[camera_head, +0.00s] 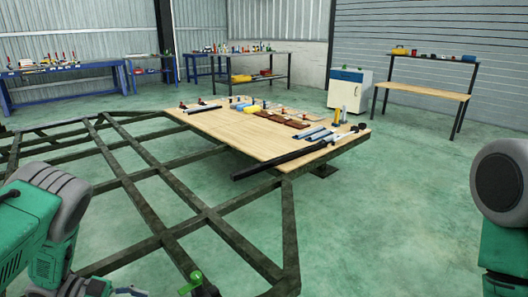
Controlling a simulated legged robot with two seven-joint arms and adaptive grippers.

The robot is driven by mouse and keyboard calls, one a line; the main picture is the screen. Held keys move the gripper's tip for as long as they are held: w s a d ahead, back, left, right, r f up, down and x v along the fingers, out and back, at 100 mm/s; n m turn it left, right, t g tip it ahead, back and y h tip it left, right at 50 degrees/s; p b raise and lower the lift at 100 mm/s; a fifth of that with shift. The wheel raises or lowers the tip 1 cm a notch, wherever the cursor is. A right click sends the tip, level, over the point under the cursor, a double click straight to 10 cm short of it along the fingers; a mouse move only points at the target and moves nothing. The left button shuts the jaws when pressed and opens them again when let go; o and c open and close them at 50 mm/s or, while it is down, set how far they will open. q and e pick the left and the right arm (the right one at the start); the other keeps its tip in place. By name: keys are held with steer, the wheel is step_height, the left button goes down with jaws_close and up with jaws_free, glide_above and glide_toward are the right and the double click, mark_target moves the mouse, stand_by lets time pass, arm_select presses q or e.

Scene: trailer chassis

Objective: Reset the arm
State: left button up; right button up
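My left arm (45,225), green with grey joints, comes in at the lower left and bends down to the bottom edge. Small metal parts near its end are cut off there, and its fingers cannot be made out. My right arm (503,215) stands at the right edge with a large grey joint over a green link. Its gripper is outside the view. No object is seen held by either arm.
A dark metal trailer chassis (208,213) spreads ahead. A wooden board (240,127) with tools lies on it, a black bar (285,160) along its near edge. A green-handled item (192,283) shows at the bottom. Workbenches and a white cabinet (349,91) stand behind; right-hand floor is clear.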

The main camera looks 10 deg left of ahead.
arm_select(q)
steer(key=d+f+n+t+y+p, duration=0.25)
steer(key=d+n+t+y, duration=0.35)
steer(key=n, duration=0.3)
steer(key=s+d+r+n+g+y+p, duration=0.1)
steer(key=s+r+n+g+y, duration=0.1)
steer(key=s, duration=0.9)
steer(key=s+d+r+n+g+y+p, duration=0.1)
steer(key=s+n+g+y, duration=0.3)
steer(key=s, duration=0.8)
steer(key=shift+d+r+n+g+y+p, duration=0.35)
steer(key=shift+r+g+y+p, duration=0.2)
steer(key=shift+g+p, duration=0.35)
